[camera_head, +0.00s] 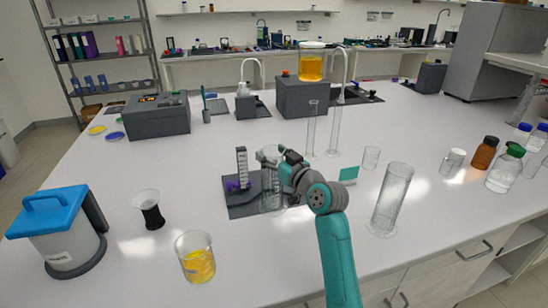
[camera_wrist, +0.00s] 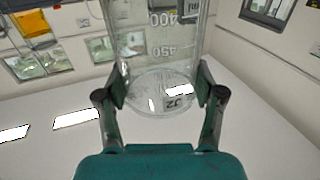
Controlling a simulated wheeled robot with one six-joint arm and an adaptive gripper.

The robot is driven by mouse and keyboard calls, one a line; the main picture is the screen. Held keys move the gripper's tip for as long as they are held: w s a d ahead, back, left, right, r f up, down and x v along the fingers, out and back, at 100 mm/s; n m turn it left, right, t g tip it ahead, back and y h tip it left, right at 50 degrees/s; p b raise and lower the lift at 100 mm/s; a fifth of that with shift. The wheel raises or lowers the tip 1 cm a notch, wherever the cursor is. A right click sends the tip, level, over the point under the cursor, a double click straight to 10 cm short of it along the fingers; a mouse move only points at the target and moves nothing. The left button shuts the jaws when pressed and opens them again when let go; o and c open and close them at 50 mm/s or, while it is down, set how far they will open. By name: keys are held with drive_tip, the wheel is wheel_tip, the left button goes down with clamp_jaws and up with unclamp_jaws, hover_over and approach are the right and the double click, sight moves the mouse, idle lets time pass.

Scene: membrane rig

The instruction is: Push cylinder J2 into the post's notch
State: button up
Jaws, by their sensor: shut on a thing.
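Cylinder J2 (camera_head: 270,196) is clear glass and stands about upright at the dark base plate (camera_head: 240,210) in the head view. In the wrist view the glass cylinder (camera_wrist: 160,50) shows graduations and a "J2" label. My gripper (camera_head: 277,158) is shut on it, with one finger on each side in the wrist view (camera_wrist: 161,88). The post (camera_head: 242,163) is pale with dark marks and rises from the plate, just left of the cylinder. A purple part (camera_head: 236,186) sits at its foot. The notch is too small to make out, and I cannot tell whether the cylinder touches the post.
Tall empty cylinders stand behind my gripper (camera_head: 311,130) and to its right (camera_head: 390,200). A small beaker (camera_head: 371,158) and a teal card (camera_head: 348,176) are nearby. A black-based funnel cup (camera_head: 150,210) and a beaker of yellow liquid (camera_head: 197,262) stand left. Bench space left of the plate is clear.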

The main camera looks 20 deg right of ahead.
drive_tip(key=shift+w, duration=0.7)
drive_tip(key=shift+w+f, duration=0.1)
drive_tip(key=shift+w, duration=0.4)
drive_tip(key=o, duration=1.5)
drive_tip(key=shift+s, duration=0.1)
